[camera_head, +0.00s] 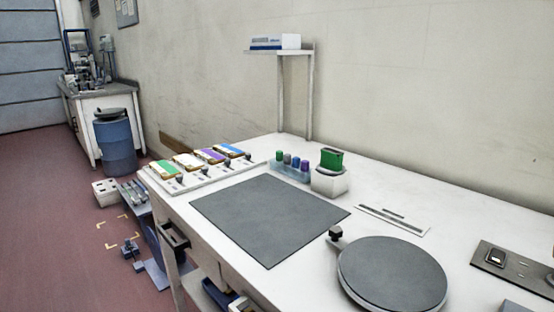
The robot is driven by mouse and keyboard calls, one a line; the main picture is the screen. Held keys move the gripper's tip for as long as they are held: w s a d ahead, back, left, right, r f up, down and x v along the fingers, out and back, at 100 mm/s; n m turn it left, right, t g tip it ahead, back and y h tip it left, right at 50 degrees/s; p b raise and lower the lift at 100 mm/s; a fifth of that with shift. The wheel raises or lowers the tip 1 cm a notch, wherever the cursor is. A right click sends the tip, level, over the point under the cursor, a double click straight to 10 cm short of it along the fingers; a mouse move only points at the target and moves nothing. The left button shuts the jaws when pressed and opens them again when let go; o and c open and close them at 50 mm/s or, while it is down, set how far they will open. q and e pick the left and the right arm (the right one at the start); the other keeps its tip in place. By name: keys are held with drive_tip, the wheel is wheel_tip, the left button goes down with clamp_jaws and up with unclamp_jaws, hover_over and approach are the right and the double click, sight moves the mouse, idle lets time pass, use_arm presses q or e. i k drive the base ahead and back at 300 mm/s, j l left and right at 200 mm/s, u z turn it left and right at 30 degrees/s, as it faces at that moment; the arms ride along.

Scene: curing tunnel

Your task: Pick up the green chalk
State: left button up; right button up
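A small green-topped piece (279,155), which may be the green chalk, stands upright at the left end of a pale blue rack (289,172) on the white table. Grey, blue and purple pieces stand beside it in the same rack. A larger green block (331,158) with a dark side sits in a white holder (329,182) just right of the rack. I cannot tell for certain which green thing is the chalk. Neither of my grippers is in view.
A dark grey mat (270,218) lies on the table, with a round grey plate (391,273) to its right. A row of colour-marked blocks on a white board (189,181) lines the left end. A small shelf (281,52) stands behind the rack. The mat is bare.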

sight(279, 154)
drive_tip(key=i+j+z, duration=0.1)
drive_tip(key=j, duration=0.25)
drive_tip(key=i+j+z, duration=0.1)
drive_tip(key=j, duration=0.3)
drive_tip(key=i+j+z, duration=0.1)
drive_tip(key=i+j, duration=0.15)
drive_tip(key=i+j+z, duration=0.1)
drive_tip(key=j, duration=0.4)
